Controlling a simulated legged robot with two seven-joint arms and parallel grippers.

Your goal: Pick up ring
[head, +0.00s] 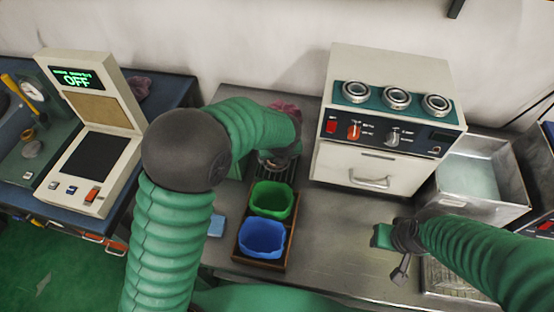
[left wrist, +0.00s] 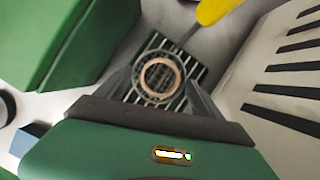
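In the left wrist view a copper-coloured ring (left wrist: 159,77) lies on a round wire grid above a dark slatted rack (left wrist: 187,67). My left gripper (left wrist: 163,84) points down over it, its two fingers apart on either side of the ring. I cannot tell whether they touch it. In the head view my left gripper (head: 279,160) is over the back end of the rack, and my arm hides most of it.
A green bin (head: 272,200) and a blue bin (head: 262,239) stand in a wooden tray in front of the rack. The white machine (head: 362,165) and a metal basin (head: 475,180) are to the right. A scale reading OFF (head: 92,140) is at left.

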